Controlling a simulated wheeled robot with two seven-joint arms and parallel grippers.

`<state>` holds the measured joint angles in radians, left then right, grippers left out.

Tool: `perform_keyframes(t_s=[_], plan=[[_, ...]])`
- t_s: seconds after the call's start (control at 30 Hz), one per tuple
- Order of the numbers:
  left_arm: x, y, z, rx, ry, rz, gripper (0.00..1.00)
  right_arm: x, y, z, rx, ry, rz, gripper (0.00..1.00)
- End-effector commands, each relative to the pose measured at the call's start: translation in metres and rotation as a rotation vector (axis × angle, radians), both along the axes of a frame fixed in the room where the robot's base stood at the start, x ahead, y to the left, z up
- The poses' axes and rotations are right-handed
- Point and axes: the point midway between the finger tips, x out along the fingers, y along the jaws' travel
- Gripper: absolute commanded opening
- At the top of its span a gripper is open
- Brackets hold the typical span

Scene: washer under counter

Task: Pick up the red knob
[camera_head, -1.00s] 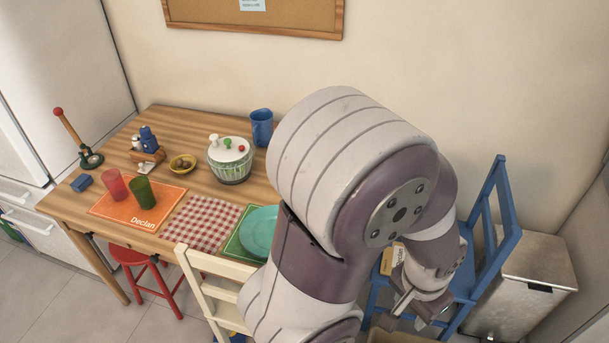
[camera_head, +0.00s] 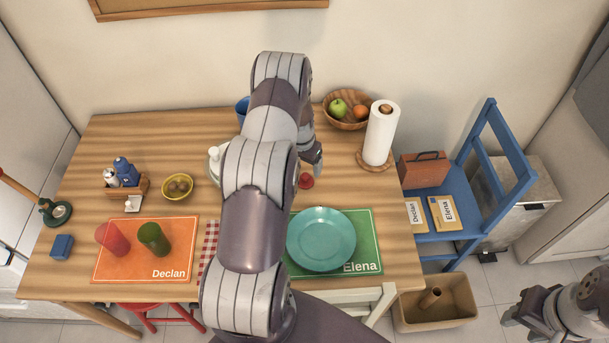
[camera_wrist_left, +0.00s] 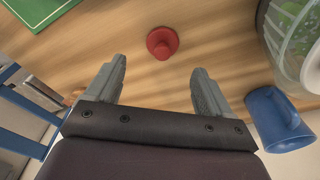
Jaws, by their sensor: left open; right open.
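The red knob (camera_head: 305,181) lies on the wooden table just above the teal plate in the head view, beside my left arm. In the left wrist view the red knob (camera_wrist_left: 162,42) sits on the tabletop beyond the fingertips, roughly centred between them. My left gripper (camera_wrist_left: 160,72) is open and empty, and the knob is not touched. In the head view my left gripper (camera_head: 317,165) is partly hidden by its own arm, close to the knob. My right gripper (camera_head: 514,318) is at the lower right, away from the table, open with nothing seen in it.
The salad spinner (camera_wrist_left: 300,40) and blue mug (camera_wrist_left: 277,118) stand near my left gripper. The teal plate (camera_head: 321,239) lies on the green placemat (camera_head: 367,232). A paper towel roll (camera_head: 381,134) and fruit bowl (camera_head: 346,122) stand right of the arm. A blue chair (camera_head: 450,208) is beyond.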

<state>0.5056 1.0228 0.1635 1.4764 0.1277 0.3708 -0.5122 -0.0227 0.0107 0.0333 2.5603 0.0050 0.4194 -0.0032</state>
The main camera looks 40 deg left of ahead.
Motion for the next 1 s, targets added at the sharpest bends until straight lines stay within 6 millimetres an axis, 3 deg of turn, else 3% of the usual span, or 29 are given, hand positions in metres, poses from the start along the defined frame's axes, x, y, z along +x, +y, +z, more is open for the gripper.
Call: perform_keyframes(t_s=[0.47,0.73,0.9,1.0], plan=[[0.01,0.003,-0.069,-0.001,0.001,0.001,0.82,0.0,0.0,0.022,0.0,0.0,0.0,0.43],[0.011,0.003,-0.076,0.0,-0.001,0.001,0.82,0.0,0.0,0.022,0.0,0.0,0.0,0.43],[0.011,0.003,-0.075,0.0,-0.001,0.001,0.26,0.0,0.0,0.022,0.0,0.0,0.0,0.43],[0.011,0.003,-0.075,0.0,-0.001,0.001,0.26,0.0,0.0,0.022,0.0,0.0,0.0,0.43]])
